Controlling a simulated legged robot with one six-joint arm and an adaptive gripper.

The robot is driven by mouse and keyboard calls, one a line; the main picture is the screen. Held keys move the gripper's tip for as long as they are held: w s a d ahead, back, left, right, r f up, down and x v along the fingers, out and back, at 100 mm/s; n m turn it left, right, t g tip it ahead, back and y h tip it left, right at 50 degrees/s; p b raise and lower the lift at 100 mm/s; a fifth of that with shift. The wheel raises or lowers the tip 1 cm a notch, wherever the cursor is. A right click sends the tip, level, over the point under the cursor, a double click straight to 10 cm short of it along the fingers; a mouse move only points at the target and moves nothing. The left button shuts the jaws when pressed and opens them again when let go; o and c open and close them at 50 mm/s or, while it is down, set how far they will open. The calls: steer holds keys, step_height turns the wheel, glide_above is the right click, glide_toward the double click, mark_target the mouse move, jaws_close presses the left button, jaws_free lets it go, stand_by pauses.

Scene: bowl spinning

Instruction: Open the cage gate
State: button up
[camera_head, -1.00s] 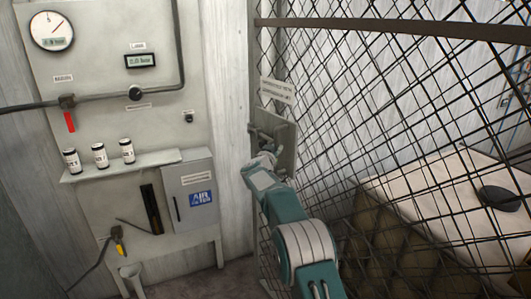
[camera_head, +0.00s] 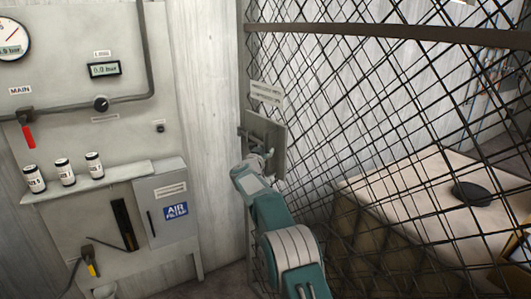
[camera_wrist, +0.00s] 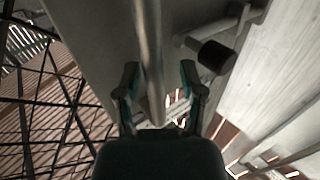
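The cage gate (camera_head: 330,110) is black wire mesh with a brown crossbar, right of the control panel. A grey latch plate (camera_head: 268,130) is at its left edge, and it also shows in the wrist view (camera_wrist: 105,40). My gripper (camera_wrist: 160,78) is at this plate; in the head view, my arm hides part of the plate's lower area. In the wrist view, a metal bar (camera_wrist: 150,50) runs between my two spread fingers, with a gap visible at the right finger. Contact cannot be told. A dark cylindrical knob (camera_wrist: 216,56) is right of the fingers.
A control panel (camera_head: 130,50) with a gauge, red-handled valve and a shelf (camera_head: 105,180) of small bottles stands at left. A grey air filter box (camera_head: 160,190) juts out below. Behind the mesh is a beige-covered table (camera_head: 410,190) with a black disc (camera_head: 472,194).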

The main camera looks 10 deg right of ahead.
steer(key=shift+d, duration=0.1)
steer(key=shift+s+a, duration=0.2)
steer(key=shift+s, duration=0.3)
steer(key=v, duration=1.1)
steer(key=shift+a, duration=0.15)
